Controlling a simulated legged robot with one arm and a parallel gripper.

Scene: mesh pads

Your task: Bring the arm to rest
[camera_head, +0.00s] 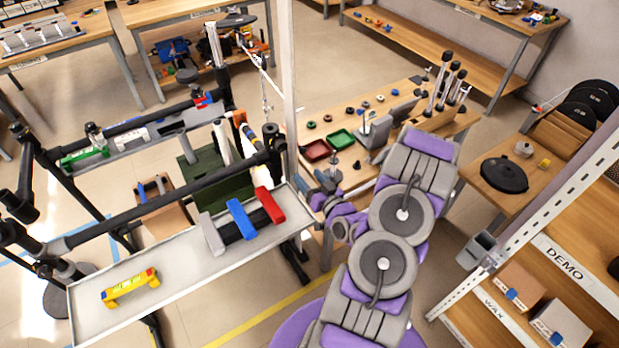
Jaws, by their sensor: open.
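My grey and purple arm rises from the bottom middle, folds at two round joints and reaches up beside the workbench. My gripper (318,188) is at the arm's left end, just right of the grey tray's (180,285) right end in the picture. Its jaws are open and I see nothing between them. Part of the wrist is small and crowded against the bench behind it, so its exact gap to the tray and bench cannot be told.
A workbench (400,100) with red and green (341,139) trays stands behind my arm. A shelf (570,250) with boxes is at right. Floor shows at lower left.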

